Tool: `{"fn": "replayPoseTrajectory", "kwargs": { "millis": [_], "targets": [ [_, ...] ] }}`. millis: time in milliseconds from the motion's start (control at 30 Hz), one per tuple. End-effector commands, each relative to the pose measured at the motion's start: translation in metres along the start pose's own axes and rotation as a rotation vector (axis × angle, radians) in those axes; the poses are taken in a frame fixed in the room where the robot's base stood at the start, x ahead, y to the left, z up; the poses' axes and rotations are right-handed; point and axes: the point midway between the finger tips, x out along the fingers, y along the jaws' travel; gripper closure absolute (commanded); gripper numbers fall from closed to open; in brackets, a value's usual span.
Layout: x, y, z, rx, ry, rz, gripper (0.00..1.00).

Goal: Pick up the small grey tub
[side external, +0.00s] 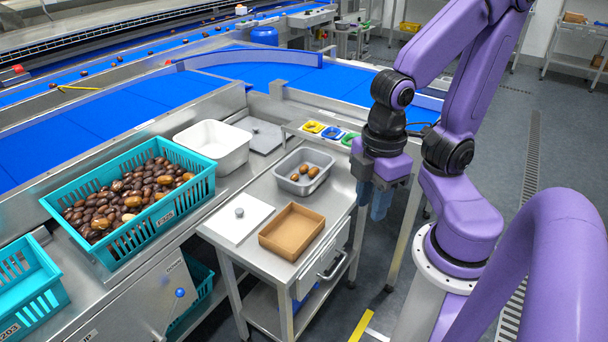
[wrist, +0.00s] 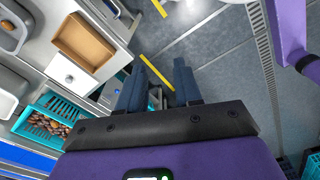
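The small grey tub (side external: 291,187) stands upright on the steel side table, with a few brown dates inside. In the wrist view, a grey container at the upper left edge (wrist: 9,43) looks like this tub, partly cut off. My gripper (side external: 375,210) hangs to the right of the table, apart from the tub, with its blue fingers pointing down. In the wrist view the two fingers (wrist: 161,62) are spread apart with nothing between them, above the floor.
A cardboard box (side external: 280,246) and a white board with a knob (side external: 238,228) share the side table (side external: 252,181). A white tub (side external: 221,161) and a teal crate of dates (side external: 163,217) stand to the left. A narrow shelf with coloured dishes (side external: 311,127) lies behind the tub.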

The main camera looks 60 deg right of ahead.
Motion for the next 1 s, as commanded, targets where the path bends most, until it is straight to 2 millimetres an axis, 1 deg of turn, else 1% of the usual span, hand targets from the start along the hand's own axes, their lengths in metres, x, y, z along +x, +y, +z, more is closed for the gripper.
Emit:
{"fn": "replayPoseTrajectory", "kwargs": {
  "millis": [67, 167, 267, 400, 533, 633, 767, 800, 867, 1000],
  "targets": [
    [0.001, 0.004, -0.002, 0.0, 0.0, 0.007, 0.66],
    [0.003, 0.018, -0.008, -0.003, -0.004, 0.033, 0.66],
    [0.008, 0.044, -0.018, -0.015, -0.012, 0.076, 0.66],
    [0.015, 0.09, -0.027, -0.046, -0.04, 0.146, 0.66],
    [0.023, 0.133, -0.03, -0.084, -0.075, 0.199, 0.66],
    [0.029, 0.166, -0.028, -0.117, -0.11, 0.232, 0.66],
    [0.038, 0.206, -0.019, -0.162, -0.161, 0.261, 0.66],
    [0.041, 0.218, -0.015, -0.177, -0.176, 0.267, 0.66],
    [0.045, 0.235, -0.008, -0.201, -0.202, 0.273, 0.66],
    [0.057, 0.273, 0.013, -0.257, -0.259, 0.275, 0.66]
  ]
}}
